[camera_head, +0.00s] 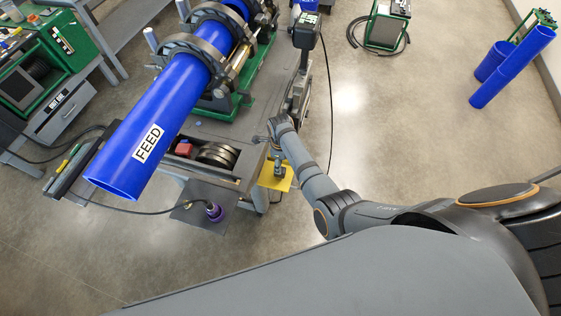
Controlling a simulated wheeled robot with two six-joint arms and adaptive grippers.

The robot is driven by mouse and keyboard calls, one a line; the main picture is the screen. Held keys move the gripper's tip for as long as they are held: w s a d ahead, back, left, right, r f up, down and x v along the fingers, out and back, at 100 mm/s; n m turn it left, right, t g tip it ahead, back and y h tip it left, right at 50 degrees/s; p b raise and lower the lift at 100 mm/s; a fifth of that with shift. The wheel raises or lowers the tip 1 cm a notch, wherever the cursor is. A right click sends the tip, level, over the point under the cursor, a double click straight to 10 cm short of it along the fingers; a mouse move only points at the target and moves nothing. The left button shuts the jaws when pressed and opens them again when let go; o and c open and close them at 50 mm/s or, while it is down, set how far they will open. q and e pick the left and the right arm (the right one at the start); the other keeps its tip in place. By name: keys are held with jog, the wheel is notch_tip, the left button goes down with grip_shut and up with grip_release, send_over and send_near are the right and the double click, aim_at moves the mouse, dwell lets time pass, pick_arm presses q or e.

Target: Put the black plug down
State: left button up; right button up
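My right arm reaches in from the lower right to the right side of the cart. Its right gripper (276,142) is small and partly hidden at the cart's edge, close above a yellow plate (271,184). I cannot tell whether its fingers are open or shut, or whether they hold anything. I cannot clearly make out a separate black plug. A black cable (150,211) runs under the blue pipe to a dark connector with a purple ring (214,212), which rests on a dark grey plate (190,216), apart from my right gripper. My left gripper is not in view.
A blue pipe (165,125) labelled FEED lies clamped in the green and grey fusion machine (232,105) and overhangs the cart's front. A green cabinet (45,75) stands left. Another green unit (385,28) and upright blue pipes (515,65) are farther back.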

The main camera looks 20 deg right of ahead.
notch_tip(320, 180, up, 3)
jog(key=shift+r+p, duration=0.15)
jog(key=shift+p, duration=0.4)
jog(key=shift+r, duration=0.3)
pick_arm(q)
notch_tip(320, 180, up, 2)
jog(key=shift+b, duration=0.3)
pick_arm(e)
notch_tip(320, 180, up, 2)
